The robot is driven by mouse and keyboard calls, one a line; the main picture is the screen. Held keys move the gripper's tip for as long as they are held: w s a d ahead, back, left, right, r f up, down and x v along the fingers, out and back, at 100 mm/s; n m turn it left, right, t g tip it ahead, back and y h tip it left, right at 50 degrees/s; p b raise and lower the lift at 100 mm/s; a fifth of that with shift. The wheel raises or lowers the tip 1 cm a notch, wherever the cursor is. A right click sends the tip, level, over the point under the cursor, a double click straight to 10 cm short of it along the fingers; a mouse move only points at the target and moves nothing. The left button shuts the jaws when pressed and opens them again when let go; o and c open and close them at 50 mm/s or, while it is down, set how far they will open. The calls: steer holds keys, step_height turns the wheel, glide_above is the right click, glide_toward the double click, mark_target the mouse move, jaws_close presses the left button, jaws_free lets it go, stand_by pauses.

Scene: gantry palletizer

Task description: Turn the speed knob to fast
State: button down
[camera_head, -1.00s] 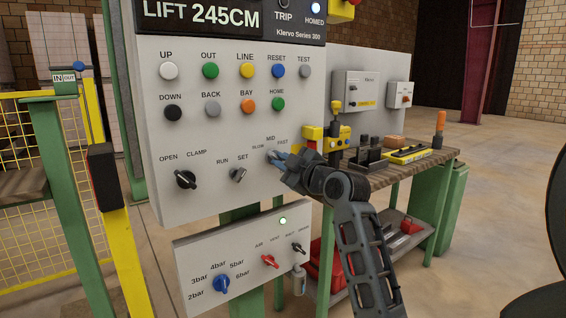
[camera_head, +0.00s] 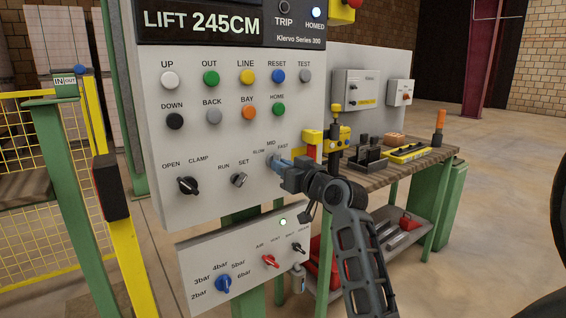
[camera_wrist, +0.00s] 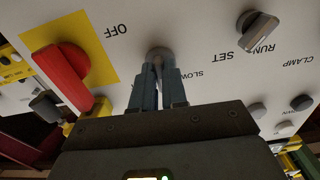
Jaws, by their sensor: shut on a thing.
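The speed knob (camera_head: 273,158) is a small grey knob at the lower right of the upper control panel, under the SLOW, MID and FAST labels. My gripper (camera_head: 281,162) reaches it from the right and covers most of it. In the wrist view the two blue-grey fingers of my gripper (camera_wrist: 157,72) are closed around the knob (camera_wrist: 158,53), close to the panel face. The SLOW label shows beside the fingers there; the MID and FAST labels are hidden. The fingers hide the pointer, so I cannot tell its setting.
The RUN/SET knob (camera_head: 239,180) and OPEN/CLAMP knob (camera_head: 188,185) sit to the left. A red switch (camera_wrist: 62,72) on a yellow plate lies close beside my fingers in the wrist view. A lower panel (camera_head: 205,262) and a workbench (camera_head: 385,178) are nearby.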

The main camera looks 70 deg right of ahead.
steer(key=shift+m+p, duration=2.6)
steer(key=shift+m, duration=2.1)
steer(key=c, duration=1.2)
jaws_free()
steer(key=shift+o, duration=0.2)
steer(key=b+v, duration=0.1)
steer(key=v, duration=0.6)
steer(key=shift+s+a, duration=0.25)
steer(key=shift+s, duration=0.05)
